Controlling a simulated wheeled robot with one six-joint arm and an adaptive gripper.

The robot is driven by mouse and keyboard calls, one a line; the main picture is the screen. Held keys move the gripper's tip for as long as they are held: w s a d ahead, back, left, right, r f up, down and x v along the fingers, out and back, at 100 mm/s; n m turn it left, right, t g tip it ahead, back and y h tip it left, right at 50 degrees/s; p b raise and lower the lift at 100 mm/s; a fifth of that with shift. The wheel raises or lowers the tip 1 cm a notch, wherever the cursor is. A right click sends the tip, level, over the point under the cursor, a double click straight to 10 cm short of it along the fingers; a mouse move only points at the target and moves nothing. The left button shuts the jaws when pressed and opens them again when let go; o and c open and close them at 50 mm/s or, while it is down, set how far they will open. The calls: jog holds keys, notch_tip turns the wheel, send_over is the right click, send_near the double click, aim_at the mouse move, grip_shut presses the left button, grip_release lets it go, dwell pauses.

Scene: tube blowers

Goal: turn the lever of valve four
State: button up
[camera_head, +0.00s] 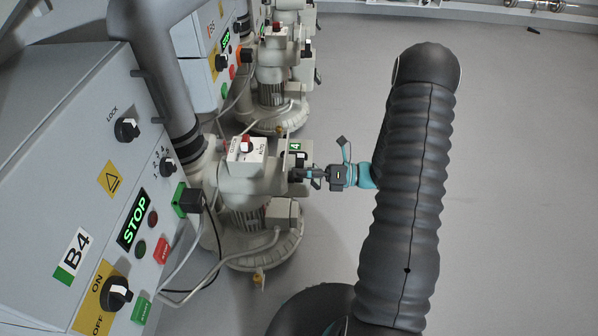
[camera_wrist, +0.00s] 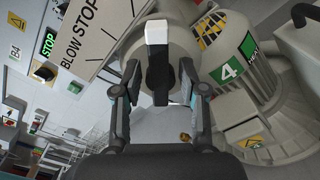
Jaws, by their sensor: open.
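The lever (camera_wrist: 158,62) of valve four is black with a white tip. It stands upright in the wrist view, in front of a pale round body and beside the "BLOW STOP" plate (camera_wrist: 98,32). My gripper (camera_wrist: 160,72) is open, with one finger on each side of the lever; I cannot tell if either touches it. A green "4" label (camera_wrist: 230,70) is on the pale housing to the right. In the head view my gripper (camera_head: 303,175) reaches the right side of blower four (camera_head: 240,182), just below its green "4" label (camera_head: 296,147). The lever cannot be made out clearly there.
Control cabinet B4 (camera_head: 75,150) stands at the left, with knobs and a lit STOP sign. Another blower (camera_head: 272,85) stands behind.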

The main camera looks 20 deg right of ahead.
jog(key=shift+w+a, duration=0.1)
jog(key=shift+a, duration=0.15)
grip_shut()
